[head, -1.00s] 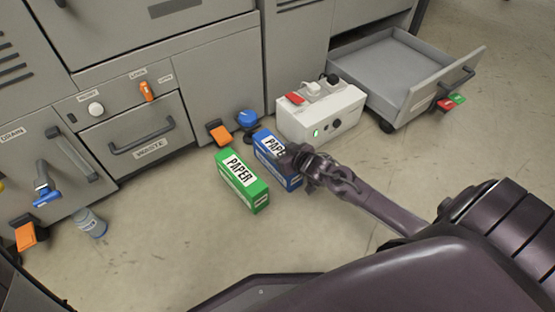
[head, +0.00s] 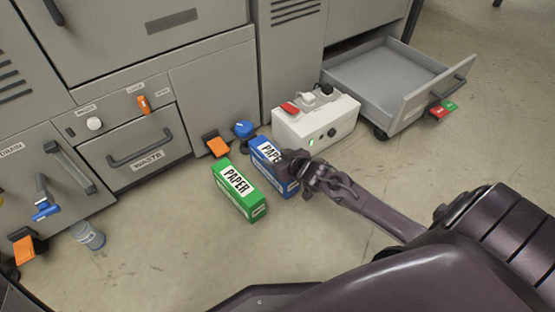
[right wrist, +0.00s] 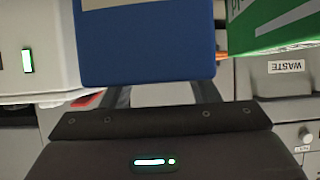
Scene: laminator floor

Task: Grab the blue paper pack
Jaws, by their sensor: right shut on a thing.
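The blue paper pack (head: 268,155) stands on the floor just right of the green paper pack (head: 238,190) in the head view. My right gripper (head: 292,168) is at the near right end of the blue pack and shut on it; the gripper covers part of that end. In the right wrist view the blue pack (right wrist: 148,45) fills the upper middle, between the fingers, and the green pack (right wrist: 270,25) shows at upper right. My left gripper is not in view.
A white box (head: 318,122) with switches and a green light stands close behind the blue pack. An open grey drawer (head: 405,75) juts out at upper right. A blue-capped can (head: 88,236) lies at left. Grey cabinets with a waste drawer (head: 135,150) line the back. The front floor is clear.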

